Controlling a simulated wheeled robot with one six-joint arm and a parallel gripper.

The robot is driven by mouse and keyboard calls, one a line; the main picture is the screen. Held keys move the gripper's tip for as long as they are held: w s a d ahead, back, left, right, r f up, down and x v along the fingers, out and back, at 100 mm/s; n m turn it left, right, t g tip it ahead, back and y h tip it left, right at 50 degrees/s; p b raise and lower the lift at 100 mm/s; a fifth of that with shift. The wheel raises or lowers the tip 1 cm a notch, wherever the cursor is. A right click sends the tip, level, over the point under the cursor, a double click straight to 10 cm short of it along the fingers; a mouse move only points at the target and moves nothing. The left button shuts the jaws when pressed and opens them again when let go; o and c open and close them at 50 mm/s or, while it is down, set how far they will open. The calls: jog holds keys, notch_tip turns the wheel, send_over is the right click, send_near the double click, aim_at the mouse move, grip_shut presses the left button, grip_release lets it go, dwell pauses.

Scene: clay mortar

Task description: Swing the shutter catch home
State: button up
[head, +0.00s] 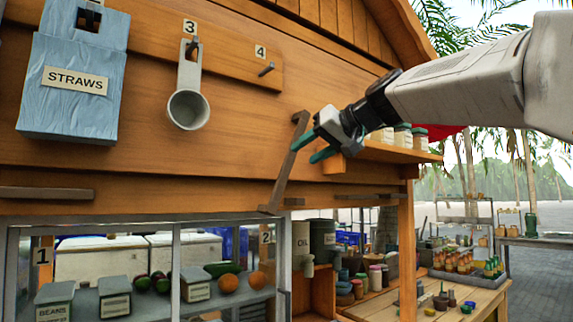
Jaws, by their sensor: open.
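A long flat brown bar (287,165), which looks like the shutter catch, is on the wooden stall wall. It stands steeply tilted, its upper end leaning right and its lower end near the top of the window frame (240,217). My gripper (305,153) reaches in from the right, with its green fingers open and pointing left at the bar's upper half. The fingertips are right beside the bar; I cannot tell whether they touch it. Nothing shows held between them.
Horizontal brown bars are on the wall at left (48,193) and right (368,196). A shelf (385,152) with jars lies just under my arm. A straws box (75,80) and a grey cup (188,108) hang at left. The wall between cup and bar is clear.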

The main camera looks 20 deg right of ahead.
aim_at(290, 162)
jog(key=x, duration=0.7)
jog(key=shift+w+a, duration=0.15)
jog(key=shift+w, duration=0.1)
